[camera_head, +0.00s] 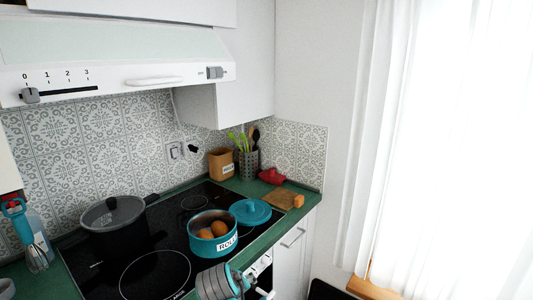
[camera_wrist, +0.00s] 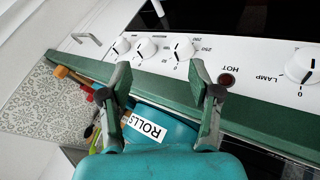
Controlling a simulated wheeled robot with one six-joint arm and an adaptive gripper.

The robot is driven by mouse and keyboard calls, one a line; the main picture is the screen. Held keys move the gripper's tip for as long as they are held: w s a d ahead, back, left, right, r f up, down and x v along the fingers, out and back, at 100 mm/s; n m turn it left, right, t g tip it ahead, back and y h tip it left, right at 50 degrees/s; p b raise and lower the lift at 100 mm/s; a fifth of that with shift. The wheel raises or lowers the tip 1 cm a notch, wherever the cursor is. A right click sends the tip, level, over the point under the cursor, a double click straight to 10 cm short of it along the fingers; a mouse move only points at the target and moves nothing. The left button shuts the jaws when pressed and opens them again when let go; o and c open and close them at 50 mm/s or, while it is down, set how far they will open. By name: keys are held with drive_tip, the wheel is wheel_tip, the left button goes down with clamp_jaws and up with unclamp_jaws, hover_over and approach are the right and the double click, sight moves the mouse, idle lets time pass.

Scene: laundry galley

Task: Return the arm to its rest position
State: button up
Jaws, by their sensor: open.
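My gripper (camera_wrist: 158,74) shows in the wrist view with its two dark fingers spread and nothing held between them. In the head view, part of my arm end (camera_head: 222,284) shows at the bottom edge, in front of the hob and near the cooker's front; its fingertips are hard to make out there. A teal pot labelled ROLLS (camera_head: 201,244) stands upright on the hob, with round brown rolls (camera_head: 219,228) inside. The pot also shows in the wrist view (camera_wrist: 175,128), behind the fingers and apart from them as far as I can tell.
A dark lidded pot (camera_head: 112,228) stands on the hob's left. A teal lid (camera_head: 250,212), a wooden board (camera_head: 279,199) and a utensil holder (camera_head: 248,164) are on the right. A bottle (camera_head: 37,248) stands at far left. The range hood (camera_head: 150,75) overhangs the hob.

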drive_tip(key=s+d+f+t+y, duration=0.1)
drive_tip(key=s+d+f, duration=0.4)
drive_tip(key=f, duration=0.3)
drive_tip(key=s+d+f, duration=0.5)
drive_tip(key=f, duration=0.2)
drive_tip(key=s+d+f+m+t+y, duration=0.1)
drive_tip(key=s+d+f, duration=0.25)
drive_tip(key=s, duration=0.45)
drive_tip(key=s+d+f+m+t+y, duration=0.1)
drive_tip(key=s+d+f, duration=0.1)
drive_tip(key=s+d, duration=0.5)
drive_tip(key=s+d+r+m+t, duration=0.1)
drive_tip(key=s+r, duration=0.2)
drive_tip(key=s, duration=0.7)
drive_tip(key=s+d+r+m+t, duration=0.1)
drive_tip(key=s+d+r, duration=0.15)
drive_tip(key=s, duration=0.65)
drive_tip(key=s+d+r+m+t+h, duration=0.1)
drive_tip(key=s+r+m+t, duration=0.1)
drive_tip(key=s+r, duration=0.9)
wheel_tip(320, 180, up, 2)
drive_tip(key=shift+s+d+r+m, duration=0.15)
drive_tip(key=shift+s+d+m, duration=0.05)
drive_tip(key=shift+m, duration=0.3)
